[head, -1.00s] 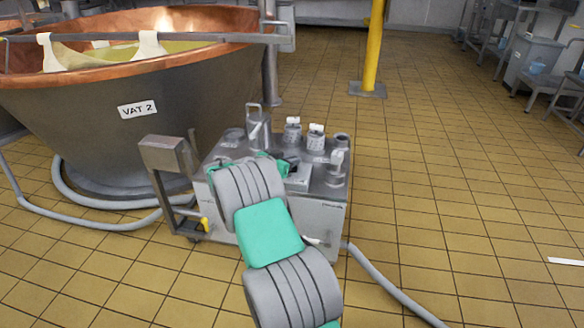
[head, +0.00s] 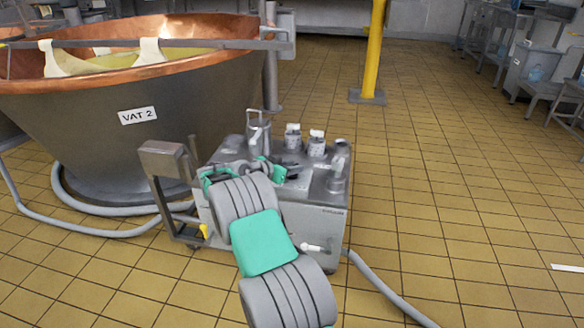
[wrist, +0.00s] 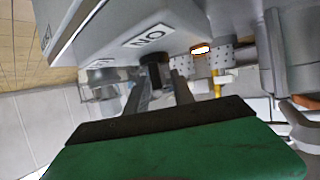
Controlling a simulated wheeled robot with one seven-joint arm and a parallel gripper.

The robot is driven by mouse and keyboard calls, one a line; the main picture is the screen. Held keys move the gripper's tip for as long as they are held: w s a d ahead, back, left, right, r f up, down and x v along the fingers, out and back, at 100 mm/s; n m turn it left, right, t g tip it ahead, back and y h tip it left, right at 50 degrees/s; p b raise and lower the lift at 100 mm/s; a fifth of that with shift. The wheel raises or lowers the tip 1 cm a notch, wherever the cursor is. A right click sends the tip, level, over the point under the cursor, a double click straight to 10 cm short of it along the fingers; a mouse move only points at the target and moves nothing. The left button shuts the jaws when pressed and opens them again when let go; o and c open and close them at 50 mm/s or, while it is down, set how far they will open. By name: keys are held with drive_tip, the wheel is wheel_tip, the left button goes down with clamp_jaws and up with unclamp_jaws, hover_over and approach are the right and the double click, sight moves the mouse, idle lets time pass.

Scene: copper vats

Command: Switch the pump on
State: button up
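The pump unit is a grey steel cart (head: 325,222) beside the copper vat, with canisters and fittings on its top. In the wrist view a grey box (wrist: 95,35) carries a white label, apparently ON upside down (wrist: 150,37). A second label at its left edge is cut off. A small dark knob or lever (wrist: 152,74) sticks out under the box. My gripper (wrist: 160,90) points at it with its two fingers apart, the tips close around or just short of it; contact is unclear. In the head view my arm hides much of the cart top and my fingertips.
The copper vat marked VAT 2 (head: 190,88) stands behind left. A grey box on a post (head: 166,160) is at the cart's left. Hoses (head: 385,290) lie on the floor. A yellow column (head: 374,50) stands behind. Tiled floor to the right is clear.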

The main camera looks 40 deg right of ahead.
drive_tip(key=shift+r, duration=0.1)
drive_tip(key=p+v, duration=0.2)
drive_tip(key=v, duration=0.5)
drive_tip(key=shift+w, duration=0.1)
drive_tip(key=shift+a+r, duration=0.1)
drive_tip(key=shift+a, duration=0.3)
